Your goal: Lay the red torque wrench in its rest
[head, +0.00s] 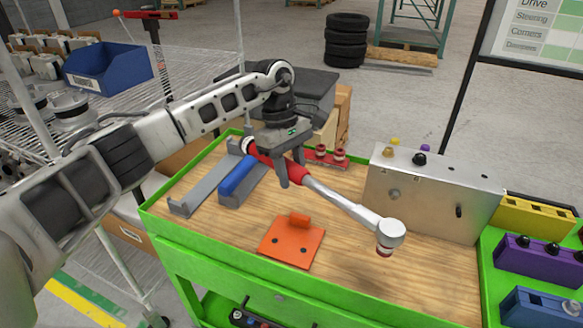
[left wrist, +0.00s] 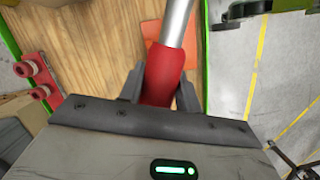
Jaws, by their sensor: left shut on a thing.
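The torque wrench has a red handle (head: 296,174), a silver shaft and a round silver head with a red ring below it. My left gripper (head: 282,172) is shut on the red handle, which also shows between the fingers in the left wrist view (left wrist: 163,78). The wrench slants toward the lower right and appears to be above the wooden top. A long grey cradle (head: 205,187) with upturned ends lies left of the gripper and looks empty. A blue bar (head: 240,178) lies beside it; I cannot tell which part is the rest. My right gripper is not in view.
An orange plate (head: 290,243) with a raised tab lies on the wooden bench top (head: 350,275). A metal box (head: 435,195) with knobs stands at the right. A red rack (head: 328,158) with red spools is behind the gripper. Yellow, purple and blue holders line the right edge.

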